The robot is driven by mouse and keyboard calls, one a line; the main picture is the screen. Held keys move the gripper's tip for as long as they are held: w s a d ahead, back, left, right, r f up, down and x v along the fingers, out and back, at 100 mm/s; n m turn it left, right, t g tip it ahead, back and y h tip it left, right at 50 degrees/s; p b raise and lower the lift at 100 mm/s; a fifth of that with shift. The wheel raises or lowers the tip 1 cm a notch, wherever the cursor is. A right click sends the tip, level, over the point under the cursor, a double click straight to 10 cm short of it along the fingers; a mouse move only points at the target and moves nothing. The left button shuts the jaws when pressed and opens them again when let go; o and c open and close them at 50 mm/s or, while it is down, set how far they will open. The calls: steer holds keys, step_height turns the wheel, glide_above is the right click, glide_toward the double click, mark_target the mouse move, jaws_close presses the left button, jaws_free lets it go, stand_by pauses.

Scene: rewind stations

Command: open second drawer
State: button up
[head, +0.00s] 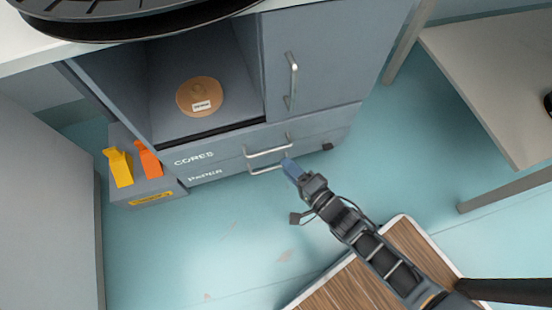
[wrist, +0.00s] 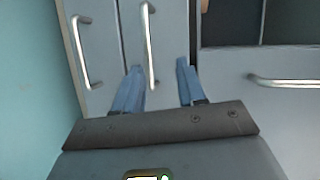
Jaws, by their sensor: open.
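The grey cabinet's lower front has two stacked drawers, both looking shut. The upper drawer, marked CORES (head: 194,159), has a silver bar handle (head: 268,152). The lower drawer, marked PAPER (head: 205,175), has a similar handle (head: 262,171), partly hidden at its right end by my gripper. My gripper (head: 288,161) is open and empty, with blue fingers close in front of the drawers. In the wrist view, the upper drawer's handle (wrist: 149,40) appears between the fingertips (wrist: 160,65), nearer the left finger; contact cannot be told. The lower drawer's handle (wrist: 82,50) is farther left.
Above the drawers are an open compartment with a brown disc (head: 200,97) and a door with an upright handle (head: 291,82). A grey bin (head: 150,187) with yellow and orange items stands at left. A table (head: 497,70) is at right. Floor in front is clear.

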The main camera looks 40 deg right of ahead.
mark_target(269, 151)
steer(key=shift+m, duration=0.5)
steer(key=shift+w+a+f+b, duration=0.1)
steer(key=shift+w+f+b, duration=0.55)
steer(key=shift+w, duration=1)
steer(key=shift+w+a+f+b, duration=0.15)
steer(key=shift+w+f+b, duration=0.5)
steer(key=shift+w, duration=1)
steer(key=shift+w+a+f+b, duration=0.1)
steer(key=shift+w+f+b, duration=0.55)
steer(key=shift+w, duration=1)
steer(key=shift+c, duration=0.4)
jaws_close()
